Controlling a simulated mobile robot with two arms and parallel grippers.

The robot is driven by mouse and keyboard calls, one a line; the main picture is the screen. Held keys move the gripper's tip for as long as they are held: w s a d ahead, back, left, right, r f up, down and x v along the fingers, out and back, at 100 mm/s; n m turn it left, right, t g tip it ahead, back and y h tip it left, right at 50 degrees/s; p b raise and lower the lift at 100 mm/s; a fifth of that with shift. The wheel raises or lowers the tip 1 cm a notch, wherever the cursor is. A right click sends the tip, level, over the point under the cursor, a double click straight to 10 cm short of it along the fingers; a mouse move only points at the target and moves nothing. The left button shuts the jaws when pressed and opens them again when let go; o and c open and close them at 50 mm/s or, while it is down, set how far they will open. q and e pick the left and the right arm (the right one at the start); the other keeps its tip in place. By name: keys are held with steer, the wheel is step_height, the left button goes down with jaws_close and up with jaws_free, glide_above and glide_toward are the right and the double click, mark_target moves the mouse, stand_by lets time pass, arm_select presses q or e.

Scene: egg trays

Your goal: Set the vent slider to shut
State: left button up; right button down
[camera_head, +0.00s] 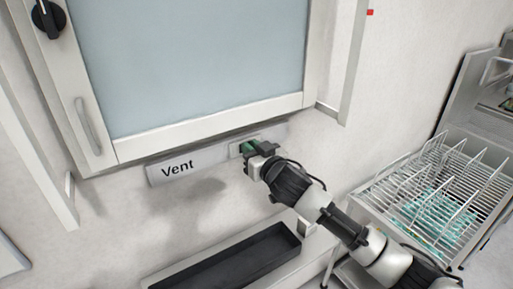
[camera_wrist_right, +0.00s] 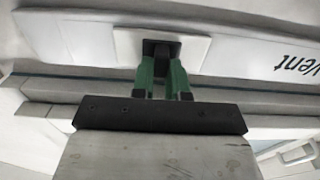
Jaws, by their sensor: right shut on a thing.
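The vent slider sits on a pale strip under the glass-fronted cabinet, to the right of the "Vent" label (camera_head: 178,167). Its black knob (camera_wrist_right: 160,50) stands out of a white plate (camera_wrist_right: 190,52) in the right wrist view. My right gripper (camera_head: 250,149) reaches the plate in the head view, and its green fingers (camera_wrist_right: 163,70) are shut on the black knob. The fingers hide part of the knob. My left gripper is not in view.
The cabinet (camera_head: 210,130) with a handle (camera_head: 88,126) and a black dial (camera_head: 48,18) is above. A dark tray (camera_head: 225,265) lies on a ledge below. A wire rack (camera_head: 430,190) stands at the right.

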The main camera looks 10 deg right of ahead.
steer(key=c, duration=1.1)
jaws_free()
steer(key=shift+a, duration=0.3)
steer(key=shift+d, duration=0.1)
steer(key=b+v, duration=0.3)
steer(key=v, duration=0.8)
